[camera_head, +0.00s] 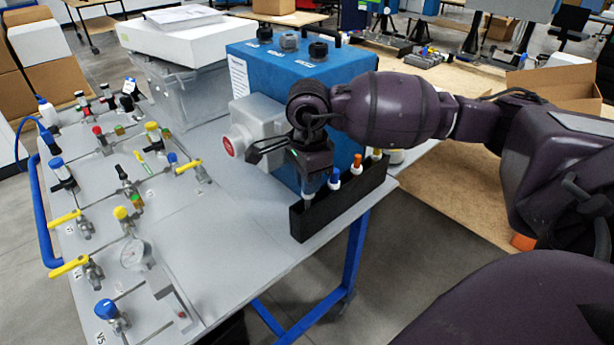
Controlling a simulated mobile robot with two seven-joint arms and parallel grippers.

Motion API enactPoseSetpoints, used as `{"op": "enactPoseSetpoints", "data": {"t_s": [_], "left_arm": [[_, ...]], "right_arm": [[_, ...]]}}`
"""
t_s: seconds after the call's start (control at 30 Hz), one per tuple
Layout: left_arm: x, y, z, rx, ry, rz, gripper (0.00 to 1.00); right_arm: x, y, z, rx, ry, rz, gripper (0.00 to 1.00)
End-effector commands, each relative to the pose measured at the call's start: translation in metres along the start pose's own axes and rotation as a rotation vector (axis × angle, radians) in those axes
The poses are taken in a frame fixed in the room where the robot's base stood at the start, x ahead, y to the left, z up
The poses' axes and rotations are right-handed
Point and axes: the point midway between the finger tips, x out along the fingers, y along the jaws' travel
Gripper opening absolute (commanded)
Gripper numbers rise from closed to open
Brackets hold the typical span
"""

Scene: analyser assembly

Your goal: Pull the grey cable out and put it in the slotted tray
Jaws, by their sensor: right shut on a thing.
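The slotted tray (345,207) is a long black block at the right edge of the grey table, in front of the blue box. My right gripper (314,176) points down over the tray's near left end and is shut on the grey cable (317,188). The cable's pale grey end shows just below the fingers, at the tray's left end; whether it is seated in a slot I cannot tell. A blue-topped plug (334,181), an orange-topped one (356,163) and a yellow-green one (377,155) stand in the tray. My left gripper is not in view.
Valves and a gauge (136,254) fill the table's left. The middle front tabletop is clear.

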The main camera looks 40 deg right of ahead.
Motion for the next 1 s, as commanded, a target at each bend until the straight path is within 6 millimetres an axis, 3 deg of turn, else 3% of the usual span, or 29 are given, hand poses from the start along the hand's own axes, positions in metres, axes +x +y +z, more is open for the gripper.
{"op": "enactPoseSetpoints", "data": {"t_s": [0.5,0.8,0.83,1.0], "left_arm": [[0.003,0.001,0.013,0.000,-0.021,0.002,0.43],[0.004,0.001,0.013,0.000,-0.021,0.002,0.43],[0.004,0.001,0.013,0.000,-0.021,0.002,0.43],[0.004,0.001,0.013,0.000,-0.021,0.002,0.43]], "right_arm": [[0.018,0.000,0.000,0.000,0.001,0.003,0.00],[0.018,0.000,0.000,0.001,0.000,0.000,0.00],[0.018,0.000,0.000,0.001,0.000,0.000,0.20],[0.018,0.000,0.000,0.000,0.000,0.000,0.46]]}}
